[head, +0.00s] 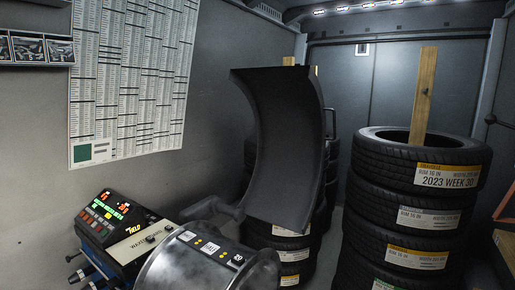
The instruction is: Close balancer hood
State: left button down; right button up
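The balancer hood (284,145) is a dark curved panel. It stands raised and upright in the middle of the view, in front of a tyre stack. Its lower end is near a grey arm-like part (208,207) that runs from behind the balancer's control panel (122,229). The panel has lit red and green digits and coloured buttons. A shiny metal drum-shaped part (195,265) with labels on top is at the bottom, below the hood. Neither of my grippers shows in the head view.
A tall tyre stack (417,185) with a wooden post (423,95) stands on the right. Another tyre stack (291,255) stands behind the hood. A printed chart (131,75) hangs on the left wall, beside a small rack (36,49). A narrow gap separates the stacks.

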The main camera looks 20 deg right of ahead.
aim_at(288, 104)
jog(key=k, duration=0.65)
jog(key=z, duration=0.85)
jog(key=i, duration=1.15)
jog(key=u, duration=0.6)
jog(key=i, duration=0.35)
jog(key=u, duration=0.4)
